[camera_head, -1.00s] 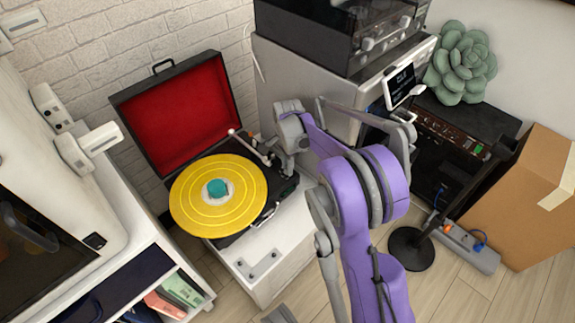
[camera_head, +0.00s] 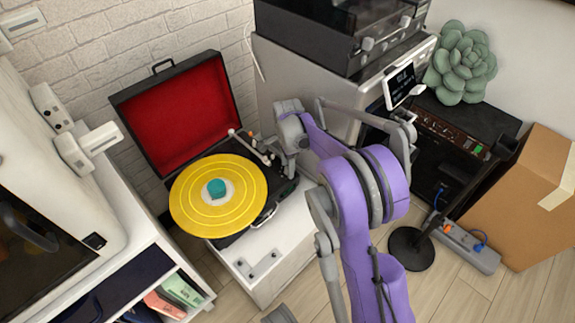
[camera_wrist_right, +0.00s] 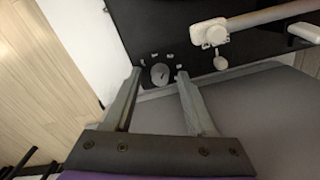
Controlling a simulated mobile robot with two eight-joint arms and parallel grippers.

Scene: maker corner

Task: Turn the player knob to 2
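The record player (camera_head: 236,240) stands open on a white cabinet, with a red-lined lid and a yellow record (camera_head: 240,205) on its platter. Its round grey knob (camera_wrist_right: 160,73) shows in the right wrist view on the black deck, with small pale marks around it. The marks are too small to read. My right gripper (camera_wrist_right: 160,76) is open, with one fingertip on each side of the knob. I cannot tell whether the fingers touch it. In the head view my right gripper (camera_head: 289,165) is at the deck's right edge and the knob is hidden.
The tonearm (camera_wrist_right: 255,22) lies just beyond the knob. A grey machine (camera_head: 315,85) with a black unit on top stands close behind my right arm. A white shelf (camera_head: 125,215) is at left; a cardboard box (camera_head: 520,210) and power strip (camera_head: 470,250) are at right.

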